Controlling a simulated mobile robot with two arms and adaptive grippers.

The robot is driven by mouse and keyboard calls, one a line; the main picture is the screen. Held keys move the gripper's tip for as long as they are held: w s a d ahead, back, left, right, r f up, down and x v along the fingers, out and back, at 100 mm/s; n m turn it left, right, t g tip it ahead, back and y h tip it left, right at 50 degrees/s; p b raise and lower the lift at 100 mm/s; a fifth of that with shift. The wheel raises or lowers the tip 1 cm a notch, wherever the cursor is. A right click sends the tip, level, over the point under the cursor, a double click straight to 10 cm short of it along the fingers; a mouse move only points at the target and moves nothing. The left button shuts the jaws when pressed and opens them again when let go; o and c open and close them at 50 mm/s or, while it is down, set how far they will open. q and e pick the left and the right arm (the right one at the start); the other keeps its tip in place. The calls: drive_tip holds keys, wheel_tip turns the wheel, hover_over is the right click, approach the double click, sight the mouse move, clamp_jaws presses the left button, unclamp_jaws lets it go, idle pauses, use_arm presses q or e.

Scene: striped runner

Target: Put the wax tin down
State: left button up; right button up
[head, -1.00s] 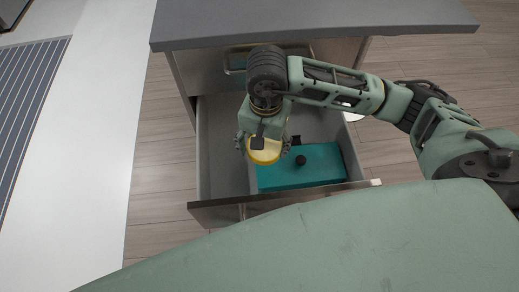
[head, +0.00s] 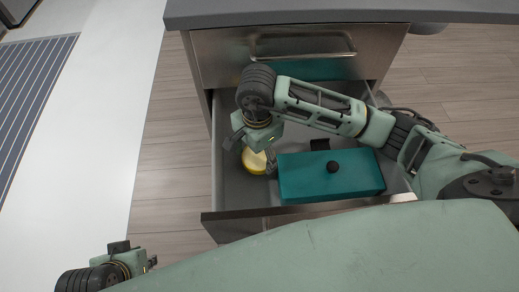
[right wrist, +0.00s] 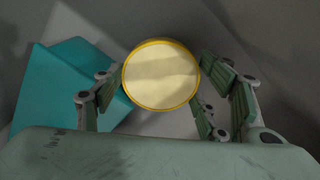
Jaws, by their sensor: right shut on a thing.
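The wax tin, round with a yellow rim and a pale cream top (head: 254,161), is inside the open drawer (head: 229,187), left of a teal box. My right gripper (head: 253,150) reaches down into the drawer and is shut on the tin. In the right wrist view the tin (right wrist: 161,75) sits between the fingers (right wrist: 164,98), its pale face toward the camera. It is low in the drawer, but I cannot tell whether it touches the floor. My left gripper (head: 150,262) shows at the lower left, away from the drawer; its jaws are too small to read.
The teal box with a black knob (head: 331,177) fills the drawer's right front; it also shows in the right wrist view (right wrist: 62,92). The grey countertop (head: 340,12) overhangs the back. Bare drawer floor lies left of the box.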

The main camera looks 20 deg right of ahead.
sight(258, 157)
wheel_tip(258, 157, down, 4)
drive_tip(key=shift+w+d+f+b, duration=0.2)
drive_tip(key=shift+w+b, duration=0.05)
drive_tip(key=shift+w, duration=0.4)
drive_tip(key=shift+w+d+f+b, duration=0.15)
drive_tip(key=shift+w+f+b, duration=0.1)
drive_tip(key=shift+w, duration=0.45)
drive_tip(key=shift+w+d+f+b, duration=0.2)
drive_tip(key=shift+w, duration=0.45)
use_arm(q)
drive_tip(key=shift+f, duration=0.8)
drive_tip(key=shift+w, duration=0.15)
use_arm(e)
drive_tip(key=shift+f, duration=0.1)
drive_tip(key=o, duration=1.3)
drive_tip(key=shift+c, duration=0.2)
use_arm(q)
drive_tip(key=shift+w+d+t, duration=0.15)
drive_tip(key=shift+w+t, duration=0.15)
drive_tip(key=shift+w, duration=0.15)
drive_tip(key=shift+s+r, duration=0.1)
